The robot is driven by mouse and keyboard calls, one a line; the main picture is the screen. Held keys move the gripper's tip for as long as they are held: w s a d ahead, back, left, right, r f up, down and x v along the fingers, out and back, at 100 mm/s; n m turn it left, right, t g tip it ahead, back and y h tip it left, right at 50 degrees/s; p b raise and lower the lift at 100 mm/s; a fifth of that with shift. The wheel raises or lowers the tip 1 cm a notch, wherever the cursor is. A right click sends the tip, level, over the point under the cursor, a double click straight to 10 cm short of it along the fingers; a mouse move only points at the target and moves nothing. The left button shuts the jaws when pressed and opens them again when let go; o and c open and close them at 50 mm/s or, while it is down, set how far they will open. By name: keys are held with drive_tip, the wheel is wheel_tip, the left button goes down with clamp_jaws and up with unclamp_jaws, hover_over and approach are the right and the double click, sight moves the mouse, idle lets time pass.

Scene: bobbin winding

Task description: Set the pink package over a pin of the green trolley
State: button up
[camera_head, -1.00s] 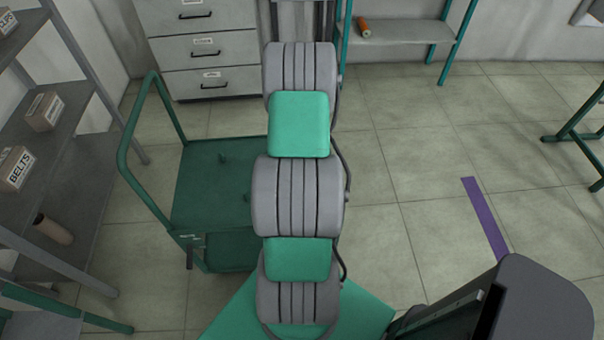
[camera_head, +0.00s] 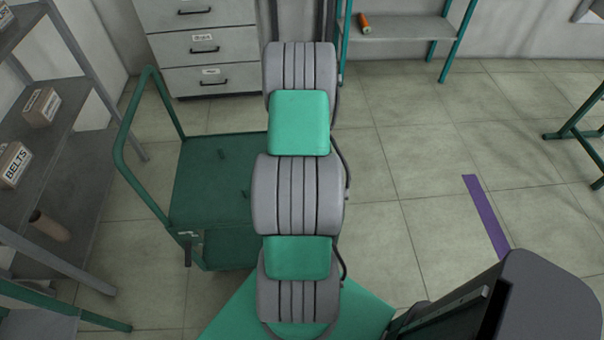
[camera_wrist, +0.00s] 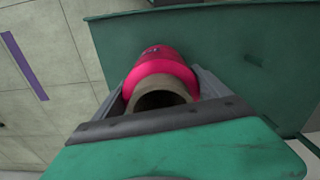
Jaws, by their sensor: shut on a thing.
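The pink package (camera_wrist: 160,62) is a pink roll with a brown hollow core, seen in the wrist view. My gripper (camera_wrist: 163,95) is shut on it, with a grey finger on each side. The core's open end faces the wrist camera. The green trolley (camera_head: 200,205) stands left of my arm in the head view, with small upright pins on its deck. Its deck also shows behind the package in the wrist view (camera_wrist: 225,40), with a pin at the right. In the head view my arm hides the package, my gripper and the trolley's right side.
A grey shelf with boxes (camera_head: 41,107) stands at the left, and a drawer cabinet (camera_head: 205,50) behind the trolley. An orange spool (camera_head: 364,23) lies on a rack at the back.

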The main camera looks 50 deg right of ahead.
drive_tip(key=o, duration=1.6)
drive_tip(key=shift+c, duration=0.2)
drive_tip(key=shift+r, duration=0.1)
wheel_tip(320, 180, up, 8)
drive_tip(key=shift+b, duration=0.4)
